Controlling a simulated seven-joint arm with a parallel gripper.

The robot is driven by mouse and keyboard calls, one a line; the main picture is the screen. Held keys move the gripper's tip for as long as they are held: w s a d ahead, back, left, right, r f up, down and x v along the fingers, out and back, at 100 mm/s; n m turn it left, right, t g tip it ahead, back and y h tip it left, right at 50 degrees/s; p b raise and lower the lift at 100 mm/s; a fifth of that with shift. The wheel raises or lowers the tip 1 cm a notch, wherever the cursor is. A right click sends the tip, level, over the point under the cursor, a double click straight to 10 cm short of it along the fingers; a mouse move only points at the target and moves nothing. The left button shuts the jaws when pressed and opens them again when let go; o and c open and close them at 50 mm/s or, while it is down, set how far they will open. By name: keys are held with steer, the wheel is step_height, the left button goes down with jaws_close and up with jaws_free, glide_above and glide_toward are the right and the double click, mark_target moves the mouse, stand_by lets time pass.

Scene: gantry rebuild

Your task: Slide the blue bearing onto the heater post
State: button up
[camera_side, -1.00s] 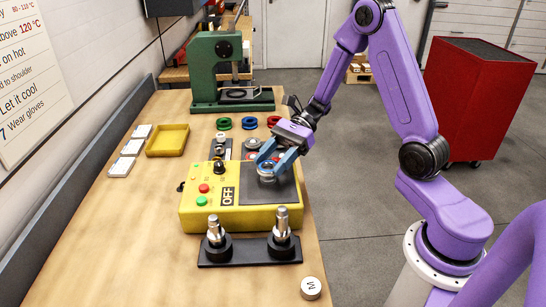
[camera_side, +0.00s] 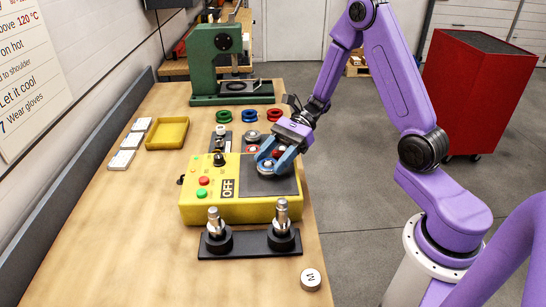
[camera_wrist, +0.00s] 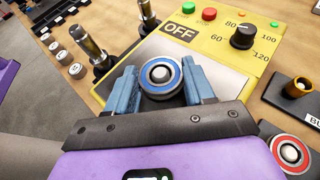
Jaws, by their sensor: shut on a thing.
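The blue-ringed bearing (camera_wrist: 160,77) is between my gripper's two blue fingers in the wrist view. In the side view the bearing (camera_side: 266,168) is over the dark plate of the yellow heater (camera_side: 238,210), whose display reads OFF. My gripper (camera_side: 267,164) is shut on the bearing from its sides. The wrist view shows the heater (camera_wrist: 226,24) with its buttons and dial just beyond my fingers. A grey round core shows in the bearing's middle; I cannot tell whether it is the heater post. The contact beneath the bearing is hidden.
Two metal shafts (camera_side: 283,216) stand on a black base in front of the heater. A red-ringed bearing (camera_wrist: 290,153) lies beside it.

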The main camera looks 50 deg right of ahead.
steer(key=o, duration=1.2)
steer(key=v, duration=1.7)
steer(key=shift+d, duration=0.25)
